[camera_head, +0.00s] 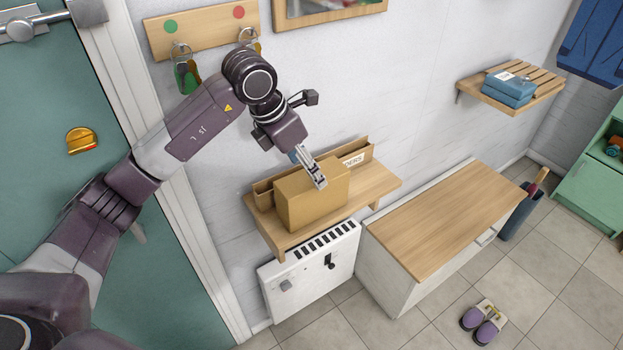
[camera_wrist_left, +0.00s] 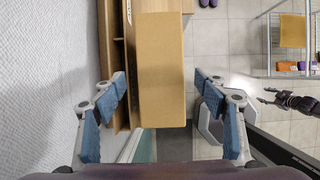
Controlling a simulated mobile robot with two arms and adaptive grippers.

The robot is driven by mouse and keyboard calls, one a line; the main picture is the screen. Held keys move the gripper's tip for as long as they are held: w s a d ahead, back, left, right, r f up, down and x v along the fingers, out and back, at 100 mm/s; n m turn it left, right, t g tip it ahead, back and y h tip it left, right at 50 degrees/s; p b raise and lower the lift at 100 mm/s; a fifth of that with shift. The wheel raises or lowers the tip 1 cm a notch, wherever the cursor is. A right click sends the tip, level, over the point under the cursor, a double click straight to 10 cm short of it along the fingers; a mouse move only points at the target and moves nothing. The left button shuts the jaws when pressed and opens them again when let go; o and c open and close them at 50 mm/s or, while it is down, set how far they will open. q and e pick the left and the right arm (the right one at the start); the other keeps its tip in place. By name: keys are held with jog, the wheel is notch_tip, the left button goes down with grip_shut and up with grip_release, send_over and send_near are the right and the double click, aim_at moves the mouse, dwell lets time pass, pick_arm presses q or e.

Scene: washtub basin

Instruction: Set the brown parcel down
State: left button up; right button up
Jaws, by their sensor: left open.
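The brown parcel (camera_head: 312,197) is a plain cardboard box. It rests on a small wooden wall shelf (camera_head: 376,187), in front of a long, low brown tray with lettering. My left gripper (camera_head: 315,170) is over the parcel from above in the head view. In the left wrist view the parcel (camera_wrist_left: 162,70) lies between the two blue-padded fingers of my left gripper (camera_wrist_left: 162,84), with a gap on each side. The fingers are open. A dark jointed part, seemingly my right gripper (camera_wrist_left: 268,95), shows small at the right edge of the left wrist view; its jaws are unclear.
The lettered tray (camera_head: 356,160) stands against the wall behind the parcel. A white heater (camera_head: 312,271) is below the shelf. A wooden-topped bench (camera_head: 445,220) stands to the right with a clear top. Key hooks on a board (camera_head: 205,27) hang above.

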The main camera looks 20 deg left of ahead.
pick_arm(q)
jog(key=b+v, duration=0.1)
jog(key=v, duration=0.6)
dwell(0.3)
